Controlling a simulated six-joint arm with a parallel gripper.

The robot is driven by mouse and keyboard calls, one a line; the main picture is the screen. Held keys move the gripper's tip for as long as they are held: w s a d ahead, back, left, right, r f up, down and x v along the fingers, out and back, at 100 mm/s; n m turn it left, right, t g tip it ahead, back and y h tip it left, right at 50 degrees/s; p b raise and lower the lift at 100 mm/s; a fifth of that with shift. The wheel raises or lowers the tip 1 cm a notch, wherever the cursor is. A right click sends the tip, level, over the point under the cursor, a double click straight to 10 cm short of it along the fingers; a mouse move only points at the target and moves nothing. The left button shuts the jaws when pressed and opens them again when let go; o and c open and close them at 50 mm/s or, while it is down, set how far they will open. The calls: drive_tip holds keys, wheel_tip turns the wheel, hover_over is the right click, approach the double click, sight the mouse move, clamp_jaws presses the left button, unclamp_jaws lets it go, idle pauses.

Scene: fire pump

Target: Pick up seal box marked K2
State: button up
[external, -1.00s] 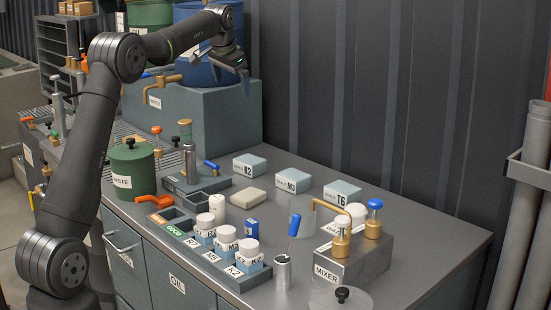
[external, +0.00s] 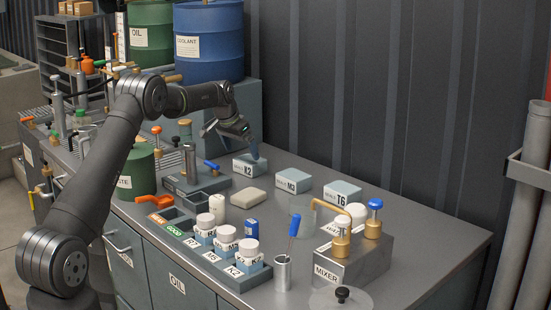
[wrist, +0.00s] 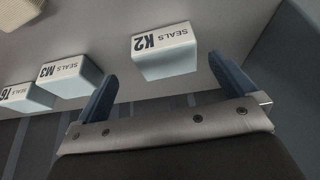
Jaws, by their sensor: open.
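The seal box marked K2 (external: 247,167) is a pale blue-white block on the grey bench at the back, leftmost of three seal boxes. In the wrist view the K2 box (wrist: 165,52) shows its label between and a little beyond my two fingers. My gripper (external: 250,150) is open and empty, just above and behind the K2 box in the external view. In the wrist view my gripper (wrist: 163,78) shows blue fingers spread wide. I cannot tell whether a finger touches the box.
Seal boxes M3 (external: 293,181) and T6 (external: 342,194) stand in a row to the right. A pale soap-like block (external: 249,198) lies in front of K2. A grey stepped block with blue drum (external: 209,45) stands behind left. The dark wall is close behind.

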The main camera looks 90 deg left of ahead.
sight(246, 161)
drive_tip(key=shift+a+x, duration=0.2)
drive_tip(key=shift+x, duration=1.4)
drive_tip(key=shift+a+x, duration=0.15)
drive_tip(key=shift+x, duration=1.5)
drive_tip(key=shift+r, duration=0.1)
drive_tip(key=c, duration=0.9)
